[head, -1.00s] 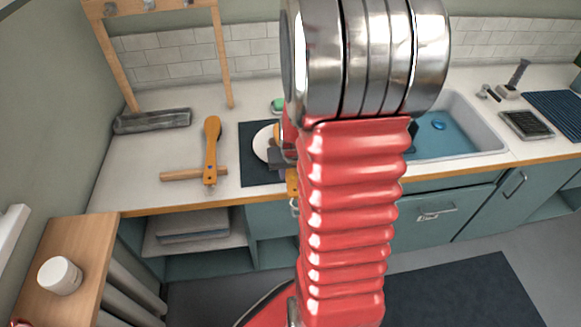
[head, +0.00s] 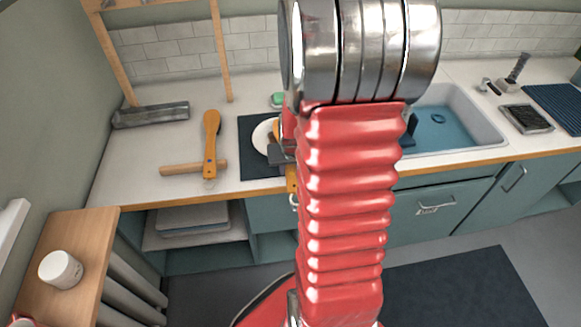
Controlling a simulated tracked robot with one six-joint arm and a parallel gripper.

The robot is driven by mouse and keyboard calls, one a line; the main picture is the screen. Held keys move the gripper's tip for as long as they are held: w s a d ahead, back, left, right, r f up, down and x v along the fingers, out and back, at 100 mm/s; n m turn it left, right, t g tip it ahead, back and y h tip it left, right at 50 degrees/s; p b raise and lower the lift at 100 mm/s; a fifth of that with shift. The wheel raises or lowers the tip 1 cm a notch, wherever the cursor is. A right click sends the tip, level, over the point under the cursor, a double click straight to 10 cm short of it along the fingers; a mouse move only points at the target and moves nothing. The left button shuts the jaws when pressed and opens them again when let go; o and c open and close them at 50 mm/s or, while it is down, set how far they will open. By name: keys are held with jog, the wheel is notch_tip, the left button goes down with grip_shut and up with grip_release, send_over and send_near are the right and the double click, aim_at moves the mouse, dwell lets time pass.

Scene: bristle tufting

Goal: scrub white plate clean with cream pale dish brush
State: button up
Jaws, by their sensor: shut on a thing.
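The white plate (head: 262,137) lies on a dark mat (head: 250,165) on the counter, left of my red arm. Its right part is hidden behind my arm and gripper. My gripper (head: 281,154) shows only as a dark grey piece at the plate's right edge, low over the mat. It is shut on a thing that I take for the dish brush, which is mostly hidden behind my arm. I cannot tell whether bristles touch the plate.
A wooden-handled orange brush (head: 211,140) and a wooden rod (head: 182,169) lie on the counter to the left. A grey tray (head: 150,114) stands behind them. A green item (head: 277,100) sits behind the plate. The blue sink (head: 440,130) is to the right.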

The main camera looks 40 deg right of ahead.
jog(key=shift+f, duration=0.25)
jog(key=shift+w+d, duration=0.1)
jog(key=shift+w, duration=0.05)
jog(key=shift+w+d+f, duration=0.15)
jog(key=shift+w+d, duration=0.1)
jog(key=shift+w, duration=0.15)
jog(key=shift+s+a+f, duration=0.1)
jog(key=shift+s+a, duration=0.25)
jog(key=shift+s, duration=0.2)
jog(key=shift+s+a, duration=0.3)
jog(key=shift+s, duration=0.2)
jog(key=shift+w+d+f, duration=0.1)
jog(key=shift+w+d, duration=0.25)
jog(key=shift+w, duration=0.2)
jog(key=shift+w+d+f, duration=0.1)
jog(key=shift+w+d, duration=0.2)
jog(key=shift+w, duration=0.2)
jog(key=shift+s, duration=0.15)
